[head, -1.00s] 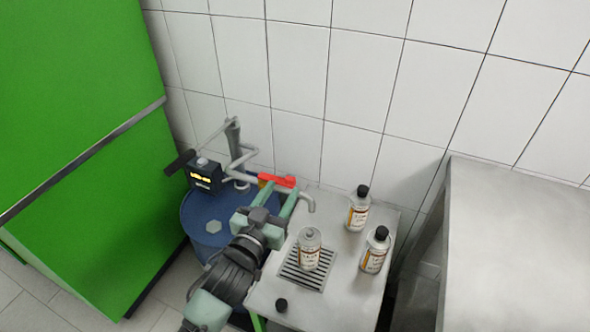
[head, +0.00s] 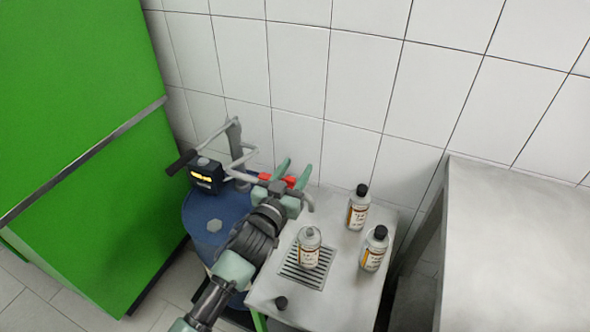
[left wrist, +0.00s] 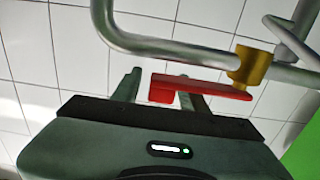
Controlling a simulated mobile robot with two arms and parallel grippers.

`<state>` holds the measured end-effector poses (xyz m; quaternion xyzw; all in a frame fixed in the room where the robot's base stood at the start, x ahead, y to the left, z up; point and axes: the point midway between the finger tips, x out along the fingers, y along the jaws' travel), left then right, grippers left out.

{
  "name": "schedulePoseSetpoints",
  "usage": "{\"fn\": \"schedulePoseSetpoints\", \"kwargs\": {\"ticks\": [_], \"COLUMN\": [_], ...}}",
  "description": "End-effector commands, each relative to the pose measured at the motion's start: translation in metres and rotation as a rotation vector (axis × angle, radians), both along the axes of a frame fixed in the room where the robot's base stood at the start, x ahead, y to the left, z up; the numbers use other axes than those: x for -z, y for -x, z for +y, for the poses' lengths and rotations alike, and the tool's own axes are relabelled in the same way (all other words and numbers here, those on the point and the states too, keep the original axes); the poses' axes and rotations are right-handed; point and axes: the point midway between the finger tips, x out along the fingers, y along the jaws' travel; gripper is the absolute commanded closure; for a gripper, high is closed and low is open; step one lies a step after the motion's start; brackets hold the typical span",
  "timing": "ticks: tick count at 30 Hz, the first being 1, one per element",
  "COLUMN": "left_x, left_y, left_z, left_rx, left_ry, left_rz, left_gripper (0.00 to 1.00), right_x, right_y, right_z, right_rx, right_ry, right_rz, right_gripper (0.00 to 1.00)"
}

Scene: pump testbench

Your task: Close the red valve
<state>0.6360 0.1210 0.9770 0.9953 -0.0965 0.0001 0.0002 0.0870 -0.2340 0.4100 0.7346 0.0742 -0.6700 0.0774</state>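The red valve handle (head: 291,181) sits on the grey pipe above the drum, partly hidden by my left gripper in the head view. In the left wrist view the red handle (left wrist: 205,88) extends left from a brass valve body (left wrist: 250,66). My left gripper (head: 293,171) is open, its two green fingers apart beside the handle. In the left wrist view, one finger of the gripper (left wrist: 158,92) is left of the handle's end and the other overlaps the handle. I cannot tell whether they touch. My right gripper is not in view.
A blue drum (head: 201,215) carries the pump with a lit display (head: 205,177). A small metal table (head: 339,284) holds an uncapped bottle (head: 309,249) on a drain grate, two black-capped bottles (head: 375,249) and a loose cap (head: 281,303). A green cabinet (head: 80,130) stands left.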

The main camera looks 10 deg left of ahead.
Motion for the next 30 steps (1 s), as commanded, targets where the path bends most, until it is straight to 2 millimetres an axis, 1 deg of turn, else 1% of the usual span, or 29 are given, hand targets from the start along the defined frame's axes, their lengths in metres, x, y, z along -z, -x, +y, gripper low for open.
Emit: {"fn": "schedulePoseSetpoints", "kwargs": {"ticks": [1,4,30], "left_x": [0.0001,0.0001,0.0005], "left_y": [0.0001,0.0002,0.0005], "left_z": [0.0001,0.0001,0.0003], "left_rx": [0.000,0.000,0.000], "left_ry": [0.000,0.000,0.000], "left_rz": [0.000,0.000,0.001], "left_gripper": [0.72,1.00,1.00], "right_x": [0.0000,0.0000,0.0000], "right_y": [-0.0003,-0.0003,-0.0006], "right_z": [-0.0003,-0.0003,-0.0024], "right_rx": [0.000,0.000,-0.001], "right_ry": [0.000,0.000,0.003], "right_rz": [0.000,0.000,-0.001], "right_gripper": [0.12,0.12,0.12]}}
